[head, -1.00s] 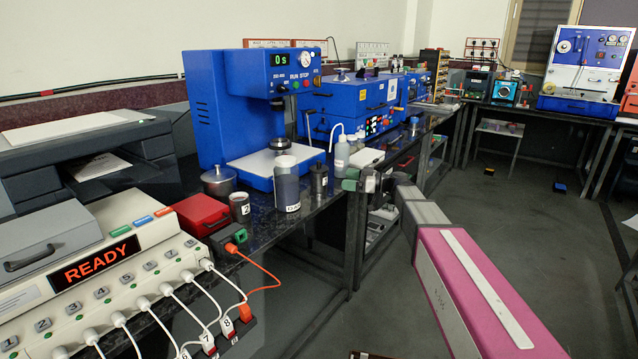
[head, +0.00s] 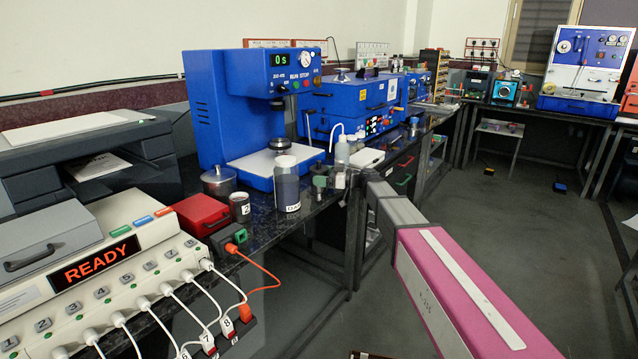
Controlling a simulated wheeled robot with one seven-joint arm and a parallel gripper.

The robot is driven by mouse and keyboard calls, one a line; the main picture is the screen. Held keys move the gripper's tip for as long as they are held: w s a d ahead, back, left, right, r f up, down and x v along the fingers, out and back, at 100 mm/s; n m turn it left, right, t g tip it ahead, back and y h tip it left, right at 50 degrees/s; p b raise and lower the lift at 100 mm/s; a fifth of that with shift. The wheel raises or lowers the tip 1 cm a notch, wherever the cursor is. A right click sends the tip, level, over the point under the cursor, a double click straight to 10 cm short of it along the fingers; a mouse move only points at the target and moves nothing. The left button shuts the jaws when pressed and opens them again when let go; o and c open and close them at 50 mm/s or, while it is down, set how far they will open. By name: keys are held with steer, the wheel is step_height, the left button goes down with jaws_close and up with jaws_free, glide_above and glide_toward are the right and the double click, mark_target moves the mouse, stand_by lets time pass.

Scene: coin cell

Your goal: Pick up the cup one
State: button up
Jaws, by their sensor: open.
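The jaws are open. I cannot tell whether the cup is between the fingers or behind them.
The jar (head: 286,184) stands close on the left of my gripper. A round metal pot (head: 218,182) is farther left, and the blue press (head: 250,110) is behind.

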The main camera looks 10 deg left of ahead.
steer(key=shift+a, duration=0.15)
steer(key=c, duration=1.2)
steer(key=shift+c, duration=0.2)
steer(key=shift+r, duration=0.1)
steer(key=d, duration=1.7)
steer(key=shift+d, duration=0.4)
